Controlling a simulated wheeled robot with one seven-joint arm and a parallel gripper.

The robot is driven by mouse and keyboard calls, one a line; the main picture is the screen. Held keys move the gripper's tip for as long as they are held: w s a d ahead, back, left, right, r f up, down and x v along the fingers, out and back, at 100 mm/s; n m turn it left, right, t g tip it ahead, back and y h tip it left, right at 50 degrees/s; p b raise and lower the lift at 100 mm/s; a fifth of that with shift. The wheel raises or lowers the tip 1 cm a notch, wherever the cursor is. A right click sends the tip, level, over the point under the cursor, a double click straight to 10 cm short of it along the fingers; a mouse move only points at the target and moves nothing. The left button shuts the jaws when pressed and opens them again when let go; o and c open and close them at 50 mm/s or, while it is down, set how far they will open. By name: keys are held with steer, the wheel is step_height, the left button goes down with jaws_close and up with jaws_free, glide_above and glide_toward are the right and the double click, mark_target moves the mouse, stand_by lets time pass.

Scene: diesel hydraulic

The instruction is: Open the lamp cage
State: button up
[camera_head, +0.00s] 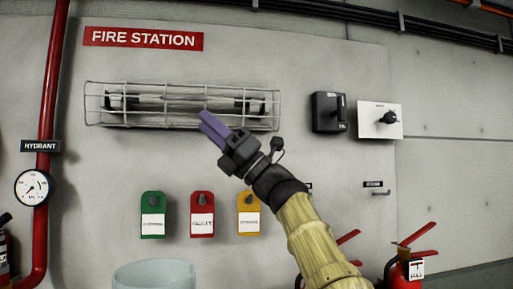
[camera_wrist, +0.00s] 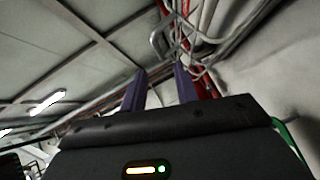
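The lamp cage (camera_head: 165,106) is a long wire basket on the grey wall panel, under the red FIRE STATION sign. It looks closed over a dark tube-like lamp. My gripper (camera_head: 204,119) has purple fingers that overlap the cage's lower edge, right of its middle, in the head view. Whether they touch the wire I cannot tell. In the wrist view my gripper (camera_wrist: 160,80) shows its two fingers apart, with nothing clearly held between them. Grey bent wires (camera_wrist: 163,38) lie beyond the fingertips there; I cannot tell whether they belong to the cage.
Green (camera_head: 153,222), red (camera_head: 202,222) and yellow (camera_head: 248,222) tags hang below the cage. A black switch box (camera_head: 326,112) and a white knob plate (camera_head: 377,130) are to its right. A red pipe (camera_head: 50,100) with a gauge (camera_head: 33,187) runs at left.

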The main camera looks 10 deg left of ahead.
steer(key=s+d+f+b, duration=0.3)
steer(key=s+d+b, duration=0.1)
steer(key=d+b, duration=0.3)
steer(key=d, duration=0.2)
steer(key=shift+s+d+b, duration=0.2)
steer(key=shift+d+b, duration=0.1)
steer(key=shift+b, duration=0.1)
stand_by(0.8)
steer(key=shift+c, duration=0.3)
